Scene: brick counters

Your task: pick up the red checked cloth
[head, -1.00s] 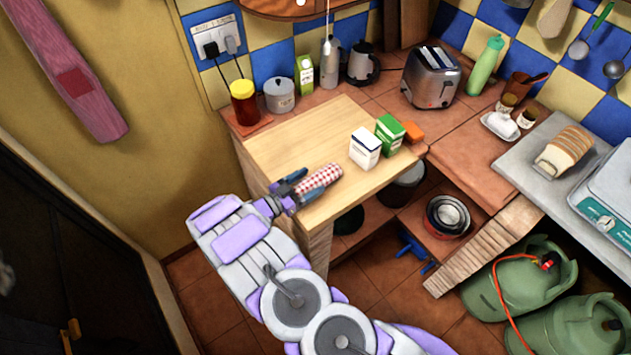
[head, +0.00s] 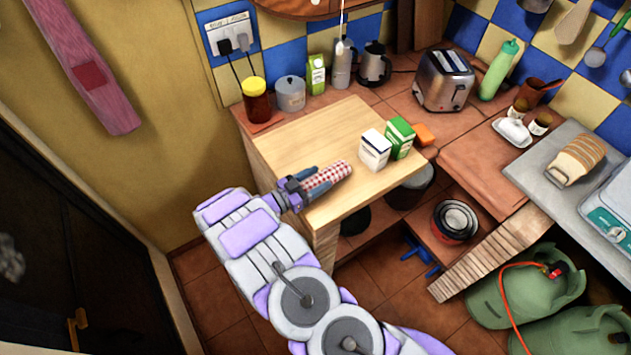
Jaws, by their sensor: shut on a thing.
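The red checked cloth (head: 328,178) is a rolled red-and-white bundle at the front left part of the light wooden board (head: 290,140). My gripper (head: 308,182) reaches in from the front left and is shut on the near end of the cloth, with one blue-grey finger on each side. The far end of the cloth sticks out past the fingertips. I cannot tell whether the cloth is touching the board or just above it.
A white carton (head: 375,150) and a green carton (head: 400,137) stand right of the cloth, beside an orange block (head: 424,135). A red jar (head: 256,100), a grey canister (head: 290,94) and a toaster (head: 443,80) stand behind. Green gas cylinders (head: 515,295) are at lower right.

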